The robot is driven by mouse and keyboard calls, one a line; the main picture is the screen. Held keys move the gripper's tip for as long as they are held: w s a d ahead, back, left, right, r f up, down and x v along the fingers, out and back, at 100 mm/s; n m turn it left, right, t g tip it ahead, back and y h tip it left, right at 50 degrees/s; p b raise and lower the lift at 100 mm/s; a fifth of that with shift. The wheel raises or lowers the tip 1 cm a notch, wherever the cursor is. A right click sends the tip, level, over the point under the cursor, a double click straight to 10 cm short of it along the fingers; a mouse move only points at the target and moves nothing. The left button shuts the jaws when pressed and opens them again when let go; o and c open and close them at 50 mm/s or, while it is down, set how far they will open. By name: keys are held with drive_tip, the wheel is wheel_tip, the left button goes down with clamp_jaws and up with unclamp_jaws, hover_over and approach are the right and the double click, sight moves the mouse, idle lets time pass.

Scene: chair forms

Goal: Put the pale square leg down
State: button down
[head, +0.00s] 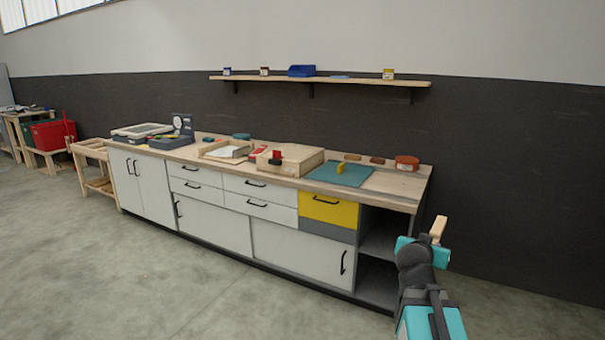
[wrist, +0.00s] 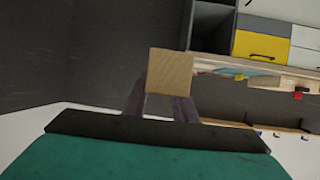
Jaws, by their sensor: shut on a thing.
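The pale square leg (head: 438,229) is a short light-wood piece with a square end, held up at the tip of my arm in the head view. In the wrist view, the leg (wrist: 169,72) shows its square face between two dark fingers. My gripper (head: 431,242) is shut on it, in the air to the right of the workbench's right end. In the wrist view, the fingers of my gripper (wrist: 160,103) are partly hidden behind the leg. The leg touches nothing but my gripper.
Below are a yellow drawer (head: 329,210) and open shelves (head: 380,244). A wall shelf (head: 340,83) hangs above. The floor in front is clear.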

drive_tip(key=w+a+r+n+t+y, duration=0.1)
drive_tip(key=w+a+n+y, duration=0.1)
drive_tip(key=a, duration=0.8)
drive_tip(key=w+a+r+n+t+y+b, duration=0.1)
drive_tip(key=w+a+n+y, duration=0.2)
drive_tip(key=a, duration=0.7)
drive_tip(key=n+y, duration=0.2)
drive_tip(key=shift+w+a+y, duration=0.15)
drive_tip(key=shift+w+y, duration=0.1)
drive_tip(key=shift+y, duration=0.15)
